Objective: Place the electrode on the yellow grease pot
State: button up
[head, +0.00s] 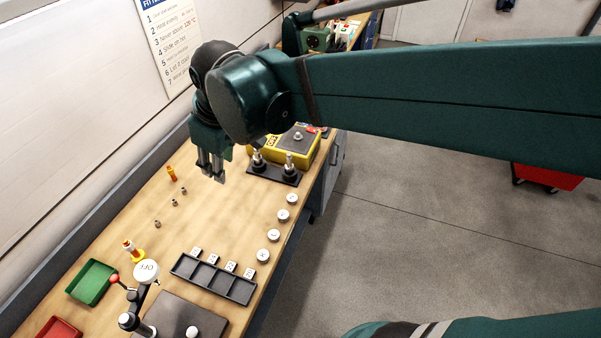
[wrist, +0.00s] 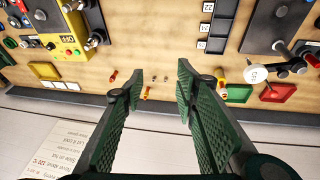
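My gripper (head: 212,174) hangs above the far part of the wooden bench. In the wrist view its two fingers (wrist: 158,90) stand apart with nothing held between them. A small orange and yellow upright piece (head: 171,173) stands left of the gripper. A white and orange piece with a yellow base (head: 131,249) stands further down the bench. I cannot tell for certain which of these is the electrode or the yellow grease pot.
A yellow box (head: 313,148) and a black stand with two posts (head: 273,174) are beyond the gripper. White round discs (head: 283,215) line the right edge. A dark compartment tray (head: 213,279), a lever device (head: 137,300) and a green tray (head: 91,283) are nearer.

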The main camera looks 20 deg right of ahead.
jog(key=s+d+f+m+t, duration=0.1)
jog(key=s+d+m, duration=0.3)
jog(key=d, duration=0.4)
jog(key=s+d+f+m+t+h, duration=0.1)
jog(key=s+d+m+t, duration=0.1)
jog(key=s+d+m, duration=0.2)
jog(key=s+d, duration=0.3)
jog(key=d, duration=0.1)
jog(key=shift+s+d+m, duration=0.15)
jog(key=shift+d+m, duration=0.15)
jog(key=shift+d, duration=0.1)
